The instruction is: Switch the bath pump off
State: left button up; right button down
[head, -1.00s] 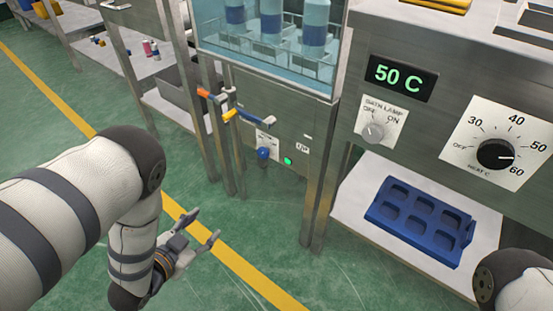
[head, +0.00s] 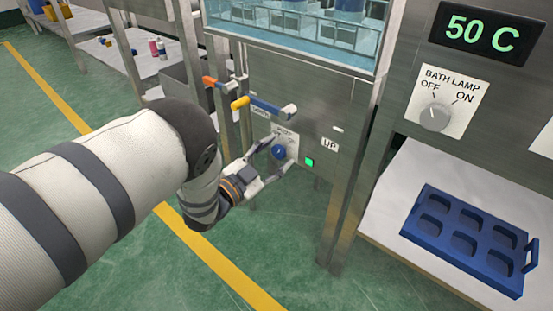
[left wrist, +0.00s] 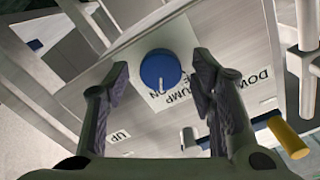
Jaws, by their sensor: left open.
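The blue pump knob (head: 279,152) sits on a white label plate on the front of the steel bath cabinet. My left gripper (head: 279,157) is open, its two fingers reaching to either side of the knob in the head view. In the left wrist view the knob (left wrist: 160,70) shows between and beyond the open fingertips (left wrist: 160,72), and I see no contact. Its white pointer line is toward the "ON" lettering in that view. Part of the label is hidden by a finger. My right gripper is out of view.
Above the knob, a yellow-ended lever (head: 240,103) and an orange-ended lever (head: 209,81) stick out. At right are the bath lamp knob (head: 435,117) and a blue tray (head: 427,237) on a shelf.

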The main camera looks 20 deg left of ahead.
pick_arm(q)
jog(key=shift+w, duration=0.15)
jog(key=c, duration=1.1)
jog(key=shift+c, duration=0.2)
jog(key=shift+r, duration=0.1)
jog(key=n+p, duration=0.1)
jog(key=n, duration=0.2)
jog(key=n+p, duration=0.1)
jog(key=n, duration=0.1)
jog(key=shift+a+n, duration=0.1)
jog(key=shift+n, duration=0.3)
jog(key=n, duration=0.3)
jog(key=shift+n, duration=1.4)
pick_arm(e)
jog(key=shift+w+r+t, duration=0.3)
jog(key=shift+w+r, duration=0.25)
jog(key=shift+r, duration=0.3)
pick_arm(q)
jog(key=shift+n, duration=0.3)
